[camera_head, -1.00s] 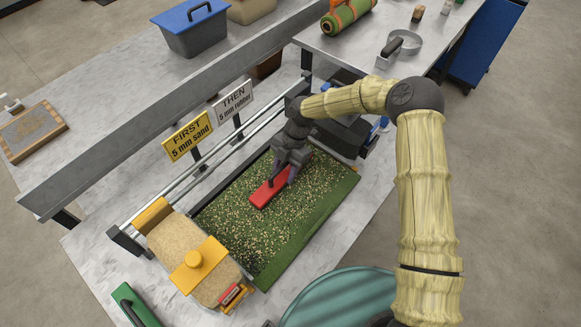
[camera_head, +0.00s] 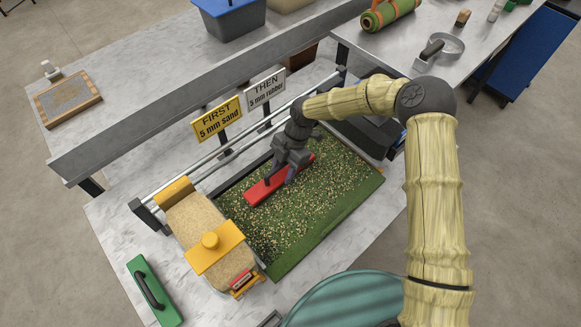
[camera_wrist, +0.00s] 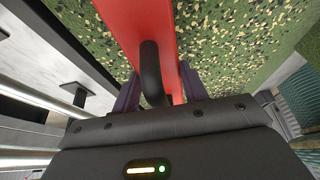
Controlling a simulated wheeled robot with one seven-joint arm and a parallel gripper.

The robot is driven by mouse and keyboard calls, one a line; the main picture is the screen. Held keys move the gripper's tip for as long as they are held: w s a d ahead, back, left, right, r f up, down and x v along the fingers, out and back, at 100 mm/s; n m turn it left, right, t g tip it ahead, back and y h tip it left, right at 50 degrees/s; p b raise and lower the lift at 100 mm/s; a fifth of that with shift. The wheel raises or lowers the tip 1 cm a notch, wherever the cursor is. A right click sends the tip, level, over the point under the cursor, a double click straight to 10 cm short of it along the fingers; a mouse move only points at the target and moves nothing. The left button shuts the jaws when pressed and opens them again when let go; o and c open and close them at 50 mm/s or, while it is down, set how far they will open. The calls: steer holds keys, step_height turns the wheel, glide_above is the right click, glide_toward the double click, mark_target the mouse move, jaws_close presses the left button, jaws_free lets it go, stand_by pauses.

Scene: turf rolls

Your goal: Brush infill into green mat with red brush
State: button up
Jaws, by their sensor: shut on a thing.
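The green mat (camera_head: 335,190) lies on the worktable, strewn with tan granules of infill (camera_head: 290,215). The granules are dense over the middle and left; the mat's right and lower edges look greener. The red brush (camera_head: 262,190) lies along the upper left part of the mat. My gripper (camera_head: 288,172) is shut on its dark handle. In the wrist view the red brush (camera_wrist: 140,20) and its black arched handle (camera_wrist: 152,75) are between my gripper's fingers (camera_wrist: 158,92). The brush's underside is hidden, so I cannot tell how firmly it touches the mat.
A sand-filled hopper (camera_head: 197,220) on rails stands at the mat's left end. A yellow sign (camera_head: 218,120) and a white sign (camera_head: 265,90) stand behind the mat. A green float (camera_head: 152,290) lies at front left. A teal round object (camera_head: 345,300) is in front.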

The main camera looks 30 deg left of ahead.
steer(key=shift+s+a+b, duration=0.45)
steer(key=shift+s+a, duration=1.85)
steer(key=shift+a, duration=0.05)
steer(key=shift+w+d, duration=0.3)
steer(key=shift+w, duration=0.45)
steer(key=shift+w+d, duration=0.3)
steer(key=shift+w, duration=0.45)
steer(key=shift+s+a, duration=0.3)
steer(key=shift+s, duration=0.45)
steer(key=shift+s+a, duration=0.3)
steer(key=shift+s, duration=0.45)
steer(key=shift+w+d, duration=0.6)
steer(key=shift+w, duration=1.05)
steer(key=shift+w+d, duration=0.6)
steer(key=shift+w, duration=1.05)
steer(key=shift+w+d, duration=0.6)
steer(key=shift+w, duration=1.05)
steer(key=shift+w+d+b, duration=0.2)
steer(key=shift+w+d, duration=0.1)
steer(key=shift+w, duration=0.55)
steer(key=shift+w+d+b, duration=0.25)
steer(key=shift+w+d, duration=0.1)
steer(key=shift+w, duration=0.45)
steer(key=shift+w+d+b, duration=0.2)
steer(key=shift+w+d, duration=0.1)
steer(key=shift+w, duration=0.55)
